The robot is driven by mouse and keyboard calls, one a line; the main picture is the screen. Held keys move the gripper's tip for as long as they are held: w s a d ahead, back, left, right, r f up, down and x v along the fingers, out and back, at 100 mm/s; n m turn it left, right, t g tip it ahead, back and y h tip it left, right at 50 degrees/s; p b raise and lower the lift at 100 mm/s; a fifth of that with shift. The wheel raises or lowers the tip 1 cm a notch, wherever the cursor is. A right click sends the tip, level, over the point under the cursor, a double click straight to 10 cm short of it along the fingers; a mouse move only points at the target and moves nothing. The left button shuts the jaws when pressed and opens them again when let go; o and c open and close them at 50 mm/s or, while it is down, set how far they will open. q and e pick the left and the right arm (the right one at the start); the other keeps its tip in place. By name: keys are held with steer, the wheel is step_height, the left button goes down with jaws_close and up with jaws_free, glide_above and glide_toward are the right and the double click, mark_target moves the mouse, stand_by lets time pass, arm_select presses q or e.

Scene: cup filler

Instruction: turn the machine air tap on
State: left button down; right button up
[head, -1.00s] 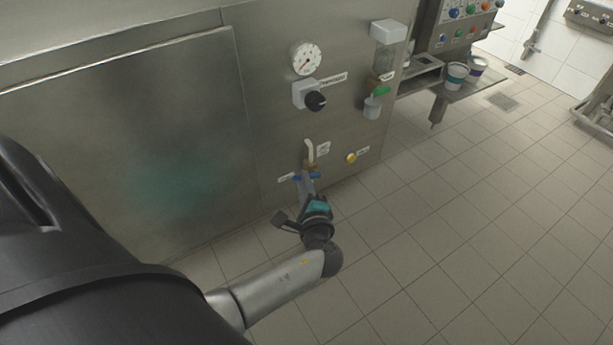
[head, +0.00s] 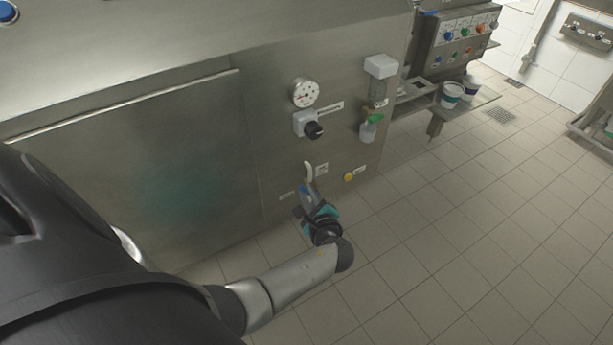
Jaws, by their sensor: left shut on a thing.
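The air tap (head: 304,189) is low on the steel machine front, below a pale curved hose (head: 308,170). Only a little of its blue handle shows, now slanting steeply; the rest is hidden by my gripper. My left gripper (head: 307,194) reaches up to the tap from below and is shut on the handle. The small label (head: 287,195) beside the tap is too small to read. My right gripper is not in view.
Above the tap are a round gauge (head: 305,92) and a black knob (head: 313,130). Cups (head: 452,95) stand on a shelf farther right. The tiled floor (head: 460,230) is clear.

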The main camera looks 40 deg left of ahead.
arm_select(q)
steer(key=shift+w+d+r+m+g+y+p, duration=0.15)
steer(key=shift+w+d+r+m+g+p, duration=0.15)
steer(key=shift+w+m+g, duration=0.45)
steer(key=shift+w+d+r+m+g+y+p, duration=0.25)
steer(key=shift+w+m+g, duration=0.25)
steer(key=shift+m, duration=0.55)
steer(key=shift+w+d+r+m+g+y+p, duration=0.15)
steer(key=shift+w+r+m+g+p, duration=0.15)
steer(key=shift+w+m+g, duration=0.45)
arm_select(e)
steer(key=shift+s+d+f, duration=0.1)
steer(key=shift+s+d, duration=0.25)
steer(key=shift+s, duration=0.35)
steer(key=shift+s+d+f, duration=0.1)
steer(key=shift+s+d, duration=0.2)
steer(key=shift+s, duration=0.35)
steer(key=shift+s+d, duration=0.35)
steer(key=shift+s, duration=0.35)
arm_select(q)
steer(key=shift+s+m, duration=0.15)
steer(key=shift+m, duration=0.1)
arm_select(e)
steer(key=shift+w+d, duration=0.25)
arm_select(q)
steer(key=c, duration=0.8)
jaws_free()
steer(key=shift+f, duration=0.1)
